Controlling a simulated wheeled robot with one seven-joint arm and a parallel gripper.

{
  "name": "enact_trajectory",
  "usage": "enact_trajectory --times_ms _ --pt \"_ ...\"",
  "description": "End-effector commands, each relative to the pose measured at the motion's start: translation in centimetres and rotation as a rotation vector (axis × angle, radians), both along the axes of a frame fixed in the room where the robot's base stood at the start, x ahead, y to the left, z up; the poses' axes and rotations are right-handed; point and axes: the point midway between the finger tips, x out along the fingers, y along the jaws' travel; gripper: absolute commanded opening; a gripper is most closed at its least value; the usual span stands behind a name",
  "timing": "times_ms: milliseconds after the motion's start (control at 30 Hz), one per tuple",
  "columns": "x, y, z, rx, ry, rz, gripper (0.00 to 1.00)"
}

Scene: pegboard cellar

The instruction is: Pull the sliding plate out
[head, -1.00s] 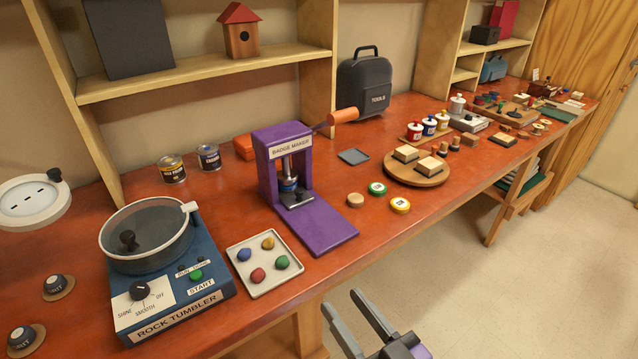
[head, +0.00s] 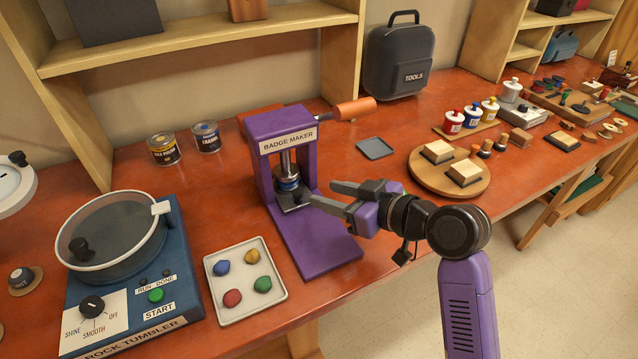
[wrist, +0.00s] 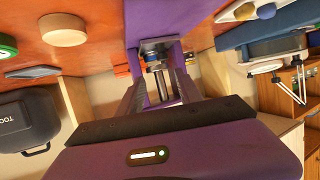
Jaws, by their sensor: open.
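The purple badge maker (head: 282,135) stands on the red bench, its orange-handled lever (head: 354,108) pointing right. The sliding plate (head: 291,201), small and dark grey, sits under the press column inside the frame. A dark knob shows at its front edge, close to my fingertips. My gripper (head: 322,193) is open just in front of the plate, above the purple base. In the wrist view the sliding plate (wrist: 158,45) shows between my open fingers. I cannot tell whether a finger touches the plate or its knob.
A tray of coloured stones (head: 245,304) and the rock tumbler (head: 120,270) stand left of the badge maker. A round wooden board (head: 420,178) with blocks is to the right. A wooden disc (wrist: 63,30) lies beside the base. The purple base's front is clear.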

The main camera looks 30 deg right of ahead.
Motion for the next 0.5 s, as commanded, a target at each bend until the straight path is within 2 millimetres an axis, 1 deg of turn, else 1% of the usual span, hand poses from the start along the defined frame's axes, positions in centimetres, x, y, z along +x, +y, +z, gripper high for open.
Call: enact_trajectory --times_ms 67,167,267,500 --pt "-0.4 0.5 -0.5 -0.017 0.019 0.027 0.42" --pt "0.0 0.7 -0.9 -0.032 0.022 0.038 0.42" --pt "1.0 1.1 -1.3 -0.032 0.021 0.038 0.42" --pt "4.1 2.5 -2.7 -0.032 0.021 0.036 0.42"
